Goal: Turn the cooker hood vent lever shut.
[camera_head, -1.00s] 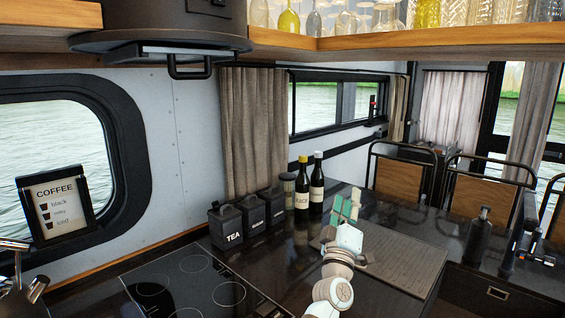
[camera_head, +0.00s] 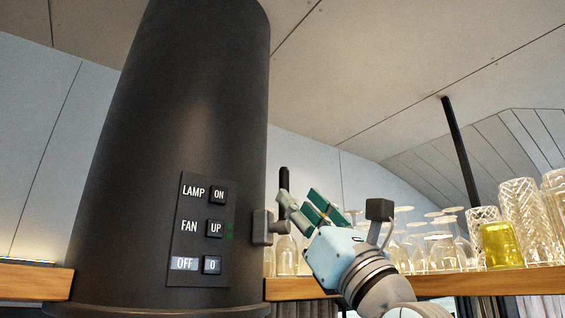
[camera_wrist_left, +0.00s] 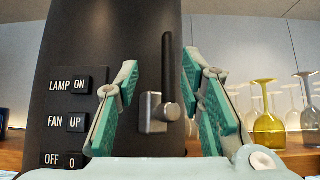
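The cooker hood (camera_head: 140,150) is a dark column with a side-mounted vent lever. The lever's black handle (camera_head: 283,181) points straight up from a grey metal pivot block (camera_head: 262,228). In the left wrist view the upright handle (camera_wrist_left: 167,70) stands between the two fingers, with the pivot block (camera_wrist_left: 153,113) low between them. My left gripper (camera_head: 303,203) is open, its green pads apart, just right of the lever. In the left wrist view it (camera_wrist_left: 160,75) faces the lever; I cannot tell whether it touches. My right gripper is not in view.
A panel of LAMP, FAN and OFF buttons (camera_head: 206,230) is on the hood left of the lever. A wooden shelf (camera_head: 455,284) with several glasses, including a yellow tumbler (camera_head: 502,245), runs close behind and right of my left gripper.

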